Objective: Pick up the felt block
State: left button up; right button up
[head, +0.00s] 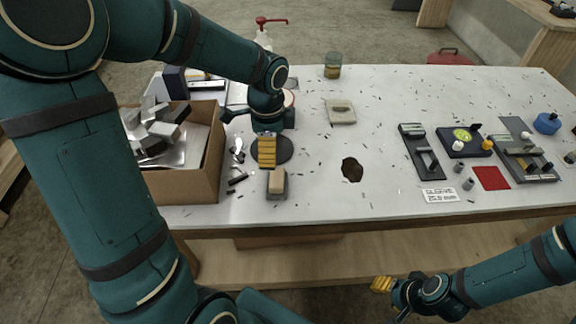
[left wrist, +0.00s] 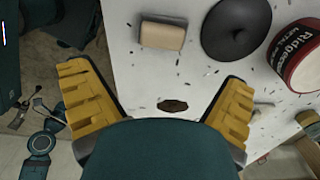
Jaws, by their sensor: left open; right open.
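The felt block looks to be the small tan block with a grey layer (head: 277,183) near the table's front edge, right of the cardboard box. It also shows in the left wrist view (left wrist: 162,36), at the top, beyond the fingertips and between their lines. My left gripper (head: 267,150) hangs just behind the block in the head view, over a dark round lid. Its yellow fingers (left wrist: 155,80) are spread wide with nothing between them. My right gripper (head: 383,284) is open and empty, in front of the table; its fingers are only partly visible.
A cardboard box (head: 182,180) of metal offcuts stands left. The dark lid (left wrist: 236,28) and a red-and-white can (left wrist: 297,55) lie close by. Tools and trays fill the right side.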

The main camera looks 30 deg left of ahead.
aim_at(277, 177)
pick_arm(q)
notch_tip(277, 177, down, 9)
jog(key=shift+w+r+b, duration=0.15)
jog(key=shift+b, duration=1)
jog(key=f, duration=0.1)
jog(key=f+b, duration=0.1)
jog(key=f, duration=0.3)
jog(key=shift+w+d+b, duration=0.35)
jog(key=shift+w, duration=0.05)
jog(key=c, duration=1)
jog(key=shift+c, duration=0.2)
